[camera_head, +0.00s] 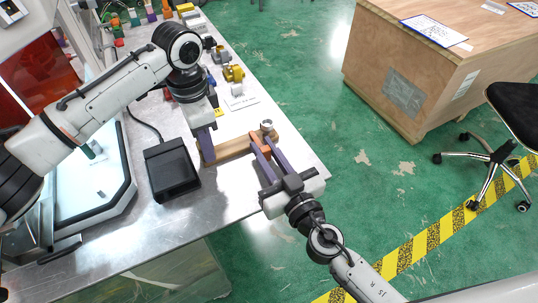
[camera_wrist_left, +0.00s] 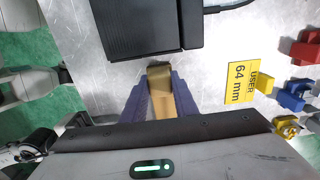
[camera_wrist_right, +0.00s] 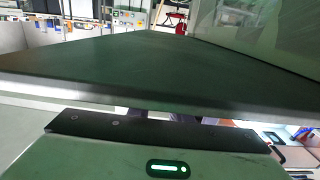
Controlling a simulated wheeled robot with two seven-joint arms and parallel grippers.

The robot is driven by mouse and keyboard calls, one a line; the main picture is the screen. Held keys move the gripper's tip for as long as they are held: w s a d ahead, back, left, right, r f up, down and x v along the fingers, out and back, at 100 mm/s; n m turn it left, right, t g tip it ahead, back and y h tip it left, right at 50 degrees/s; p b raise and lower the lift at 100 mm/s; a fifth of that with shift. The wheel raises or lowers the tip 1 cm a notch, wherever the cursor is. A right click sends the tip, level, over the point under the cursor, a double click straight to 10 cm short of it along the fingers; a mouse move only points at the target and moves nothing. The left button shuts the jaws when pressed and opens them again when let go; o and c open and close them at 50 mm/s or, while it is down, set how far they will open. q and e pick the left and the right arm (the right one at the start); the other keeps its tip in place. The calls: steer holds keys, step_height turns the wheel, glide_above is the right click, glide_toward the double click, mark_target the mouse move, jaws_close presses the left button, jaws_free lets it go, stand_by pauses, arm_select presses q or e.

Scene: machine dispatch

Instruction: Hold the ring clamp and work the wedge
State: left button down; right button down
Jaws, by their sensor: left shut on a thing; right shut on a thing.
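The wooden ring clamp (camera_head: 233,148) lies along the bench near its right edge. My left gripper (camera_head: 208,150) points down and is shut on its left end; the left wrist view shows the wood (camera_wrist_left: 160,78) between the purple fingers (camera_wrist_left: 160,98). An orange-brown piece, which looks like the wedge (camera_head: 261,148), is at the clamp's right end. My right gripper (camera_head: 263,143) reaches in from the lower right and is shut there, apparently on this piece. A small round metal part (camera_head: 267,125) shows just beyond the fingertips. The right wrist view hides the grasp behind a dark green surface.
A black box-like device (camera_head: 170,169) with a cable stands left of the clamp. Yellow, blue and other small parts (camera_head: 233,73) line the bench behind, near a label card (camera_head: 241,102). The bench edge is close on the right, with open floor beyond.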

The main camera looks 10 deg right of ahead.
steer(key=shift+w+a, duration=0.1)
steer(key=shift+w, duration=0.3)
steer(key=c, duration=1.6)
jaws_free()
steer(key=shift+s, duration=0.15)
steer(key=v, duration=1.1)
steer(key=shift+s+r, duration=0.1)
steer(key=shift+s, duration=0.25)
